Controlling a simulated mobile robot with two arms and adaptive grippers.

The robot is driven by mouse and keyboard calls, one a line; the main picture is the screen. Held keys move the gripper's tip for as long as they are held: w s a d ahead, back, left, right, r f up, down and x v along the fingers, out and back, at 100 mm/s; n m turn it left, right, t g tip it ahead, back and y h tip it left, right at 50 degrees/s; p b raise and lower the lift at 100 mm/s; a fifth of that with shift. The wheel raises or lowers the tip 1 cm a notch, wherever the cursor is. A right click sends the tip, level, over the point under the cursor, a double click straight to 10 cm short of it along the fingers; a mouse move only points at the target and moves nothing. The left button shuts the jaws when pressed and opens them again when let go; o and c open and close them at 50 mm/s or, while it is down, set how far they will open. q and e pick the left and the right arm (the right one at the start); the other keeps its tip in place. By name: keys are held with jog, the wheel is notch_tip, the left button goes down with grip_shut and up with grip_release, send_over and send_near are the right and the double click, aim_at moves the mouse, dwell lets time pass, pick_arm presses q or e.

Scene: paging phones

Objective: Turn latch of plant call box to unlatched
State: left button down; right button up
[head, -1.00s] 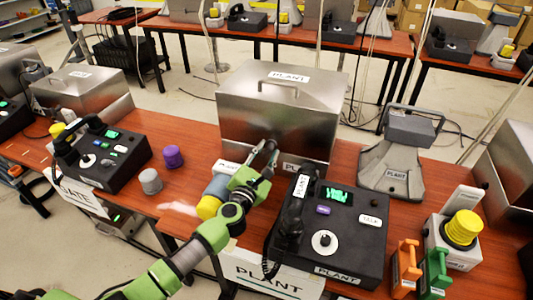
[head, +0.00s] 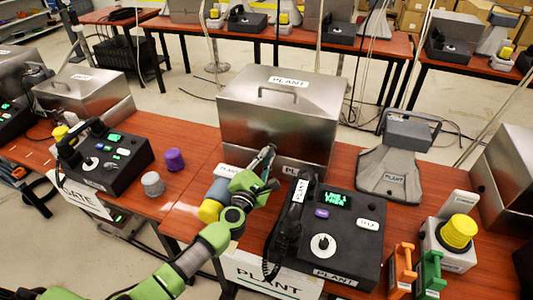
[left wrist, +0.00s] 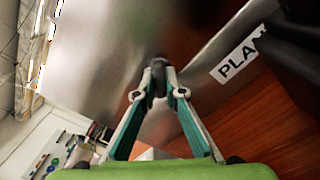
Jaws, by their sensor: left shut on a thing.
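The plant call box (head: 250,120) is a large metal box with a shut lid, a top handle and PLANT labels. Its front face also fills much of the left wrist view (left wrist: 105,60). My left gripper (head: 268,155) is at the lower front of this box. In the left wrist view its fingers (left wrist: 157,82) come together on the small dark latch (left wrist: 157,77) on the metal front. The fingers hide most of the latch, so its exact turn is hard to tell. My right gripper is not in view.
A black PLANT phone console (head: 335,232) with a handset stands just right of my left gripper. A blue-and-yellow cylinder (head: 213,200) stands close to its left.

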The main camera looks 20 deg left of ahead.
pick_arm(q)
jog(key=m+p, duration=0.2)
jog(key=m, duration=0.1)
jog(key=shift+r+m, duration=0.1)
jog(key=shift+m, duration=0.3)
jog(key=shift+m+p, duration=0.85)
jog(key=shift+m, duration=1.45)
jog(key=c, duration=2.1)
grip_release()
jog(key=shift+s, duration=0.1)
jog(key=s, duration=1.2)
jog(key=shift+a, duration=0.25)
